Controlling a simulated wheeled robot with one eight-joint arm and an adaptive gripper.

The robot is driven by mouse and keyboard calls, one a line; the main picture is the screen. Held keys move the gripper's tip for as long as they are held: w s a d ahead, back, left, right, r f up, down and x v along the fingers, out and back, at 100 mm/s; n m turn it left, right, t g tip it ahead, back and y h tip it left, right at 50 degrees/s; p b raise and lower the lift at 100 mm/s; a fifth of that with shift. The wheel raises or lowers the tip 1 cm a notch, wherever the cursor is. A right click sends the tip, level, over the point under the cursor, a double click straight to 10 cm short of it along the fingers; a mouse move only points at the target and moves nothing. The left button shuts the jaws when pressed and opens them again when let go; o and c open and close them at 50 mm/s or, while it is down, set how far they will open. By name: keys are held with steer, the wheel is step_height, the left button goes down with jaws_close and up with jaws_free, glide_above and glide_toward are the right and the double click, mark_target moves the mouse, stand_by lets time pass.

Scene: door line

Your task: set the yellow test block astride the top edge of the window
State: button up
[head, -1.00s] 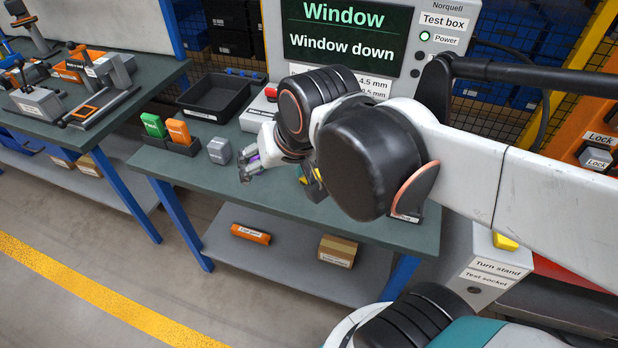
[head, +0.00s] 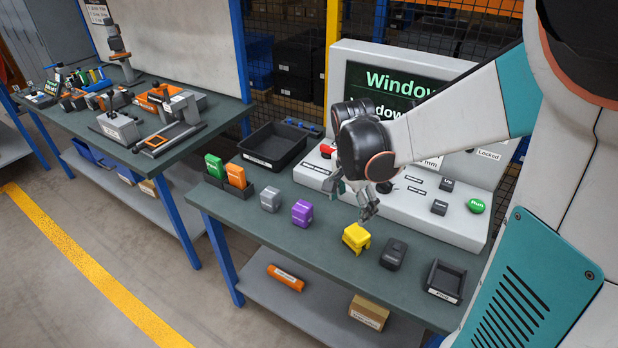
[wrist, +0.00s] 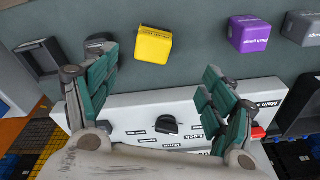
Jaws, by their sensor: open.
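The yellow test block (head: 356,238) stands on the bench between a purple block and a dark grey block. My gripper (head: 352,199) is open and empty, above the bench and behind the yellow block. In the wrist view, the yellow block (wrist: 154,44) shows between and beyond the spread fingers (wrist: 158,66), apart from both. No window or door shows in any view; only a screen (head: 385,88) with the word "Window", its lower line partly covered by my arm.
The purple block (head: 302,213) and a light grey block (head: 270,199) stand left of the yellow one. The dark grey block (head: 393,254) and a small black tray (head: 444,281) stand right. The white test box (head: 460,215) rises behind. A larger black tray (head: 274,146) sits back left.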

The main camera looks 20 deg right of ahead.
mark_target(357, 231)
steer(key=d+f+b, duration=0.1)
steer(key=f, duration=0.1)
steer(key=f+b, duration=0.1)
steer(key=f, duration=0.2)
steer(key=d+f+b, duration=0.1)
steer(key=f, duration=0.2)
steer(key=shift+s+d+f, duration=0.1)
steer(key=shift+d, duration=0.2)
steer(key=shift+w+d+f+b, duration=0.15)
steer(key=shift+f+b, duration=0.3)
steer(key=shift+f, duration=0.5)
steer(key=shift+w+d+f+b, duration=0.15)
steer(key=shift+f+b, duration=0.35)
steer(key=shift+f, duration=0.5)
steer(key=shift+d+f+b, duration=0.2)
steer(key=shift+f+b, duration=0.25)
steer(key=shift+f, duration=0.5)
steer(key=c, duration=1.5)
steer(key=shift+o, duration=0.2)
steer(key=shift+r, duration=0.1)
